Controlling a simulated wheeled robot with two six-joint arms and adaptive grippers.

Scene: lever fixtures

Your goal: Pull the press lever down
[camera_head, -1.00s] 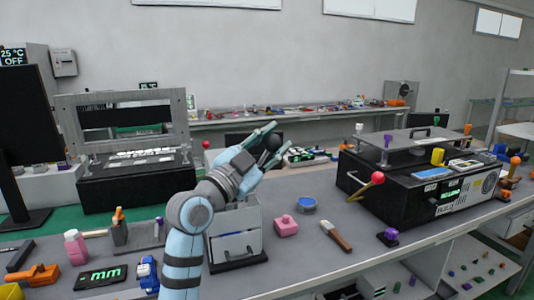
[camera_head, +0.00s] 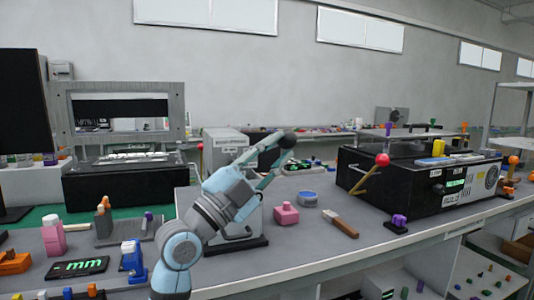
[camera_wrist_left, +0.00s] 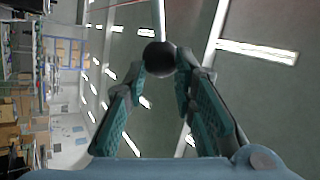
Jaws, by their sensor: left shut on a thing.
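The press is a grey machine, partly hidden behind my left arm; its grey upper body (camera_head: 224,143) and lower column (camera_head: 254,222) show in the head view. The press lever ends in a black ball knob (camera_head: 290,139). My left gripper (camera_head: 281,147) is shut on this knob, its teal fingers reaching up and right to it. In the left wrist view the knob (camera_wrist_left: 159,56) sits between the fingertips, with a thin pale rod running up from it. My right gripper is not in view.
A black box with a red-knobbed lever (camera_head: 382,159) stands to the right. A pink block (camera_head: 286,214), a blue-topped round tin (camera_head: 308,198) and a brown-handled brush (camera_head: 341,224) lie in front on the grey bench. A framed fixture (camera_head: 125,107) stands left.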

